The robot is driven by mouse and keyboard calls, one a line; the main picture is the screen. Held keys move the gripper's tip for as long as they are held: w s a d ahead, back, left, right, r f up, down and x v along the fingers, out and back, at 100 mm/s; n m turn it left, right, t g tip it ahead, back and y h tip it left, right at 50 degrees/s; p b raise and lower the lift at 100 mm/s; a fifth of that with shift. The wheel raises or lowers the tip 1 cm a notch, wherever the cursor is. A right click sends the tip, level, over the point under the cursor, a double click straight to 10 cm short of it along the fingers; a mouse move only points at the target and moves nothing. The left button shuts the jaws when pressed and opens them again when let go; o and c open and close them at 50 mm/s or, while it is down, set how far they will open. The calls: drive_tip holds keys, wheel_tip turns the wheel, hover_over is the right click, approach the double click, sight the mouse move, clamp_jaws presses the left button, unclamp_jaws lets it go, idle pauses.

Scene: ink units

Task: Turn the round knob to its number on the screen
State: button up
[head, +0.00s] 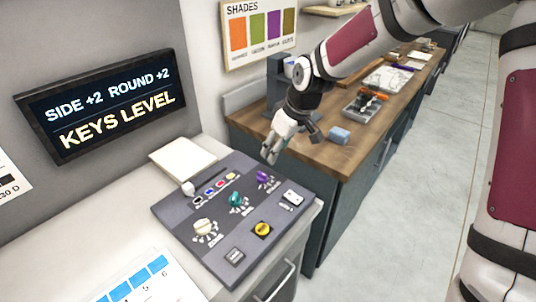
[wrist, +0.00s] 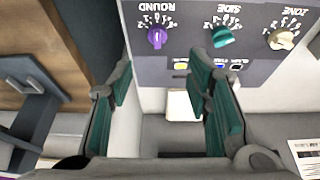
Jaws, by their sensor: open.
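The screen (head: 100,100) on the wall reads "SIDE +2 ROUND +2" and "KEYS LEVEL". The grey panel (head: 178,216) lies on the counter. It carries three knobs with printed scales. The purple round knob (head: 263,178) is nearest the wooden bench and shows under the word ROUND in the wrist view (wrist: 157,38). The teal side knob (head: 236,199) and the cream zone knob (head: 203,227) follow; their wrist-view positions are teal (wrist: 222,36) and cream (wrist: 282,38). My gripper (head: 271,150) is open and empty, above the panel's far edge, apart from the knobs. The knobs' pointer settings are too small to read.
The panel also has a yellow button (head: 262,230), a white switch (head: 293,198), a white-topped lever (head: 188,188) and small coloured keys. A pale pad (head: 182,158) lies behind it. The wooden bench (head: 335,155) to the right holds a blue block (head: 339,135) and a tray.

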sight(262, 173)
drive_tip(key=x, duration=0.9)
drive_tip(key=w+x, duration=0.1)
drive_tip(key=x, duration=0.4)
drive_tip(key=shift+w+a+f, duration=0.1)
drive_tip(key=shift+a+f, duration=0.05)
drive_tip(key=shift+a, duration=0.15)
drive_tip(key=c, duration=1.1)
